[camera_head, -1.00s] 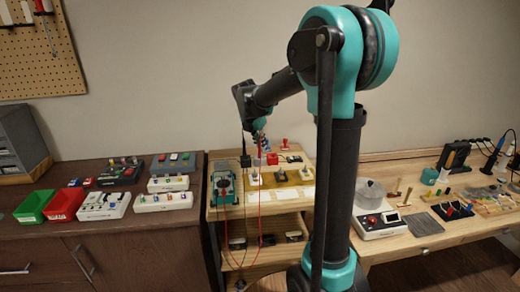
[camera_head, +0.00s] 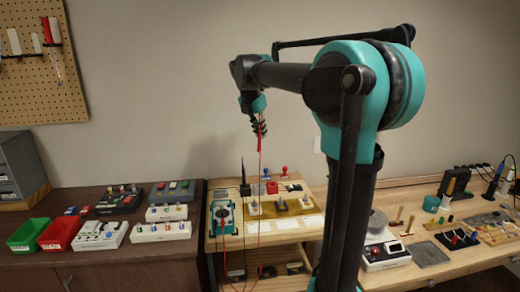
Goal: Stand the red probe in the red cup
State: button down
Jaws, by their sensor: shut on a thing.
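The red probe (camera_head: 260,143) hangs upright from my gripper (camera_head: 259,127), which is shut on it in the air above the small wooden bench. A thin red lead runs down from the probe towards the bench. The red cup (camera_head: 271,187) stands on the bench, below and slightly right of the probe, with clear space between them. The cup's opening is too small to make out.
A black probe (camera_head: 242,172) stands upright in a black cup (camera_head: 245,190) left of the red cup. A teal meter (camera_head: 222,214) lies at the bench's left. Red (camera_head: 284,172) and blue (camera_head: 266,173) knobbed pieces stand behind. My arm column rises on the right.

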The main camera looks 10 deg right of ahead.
notch_tip(320, 180, up, 2)
jog(key=shift+r, duration=0.1)
jog(key=shift+d, duration=0.15)
jog(key=d+f, duration=0.2)
jog(key=f, duration=0.5)
jog(key=d+f, duration=0.3)
jog(key=f, duration=0.5)
jog(key=shift+f, duration=0.3)
jog(key=shift+f, duration=1.6)
jog(key=c, duration=1.1)
grip_release()
jog(key=shift+c, duration=0.2)
jog(key=shift+r, duration=0.1)
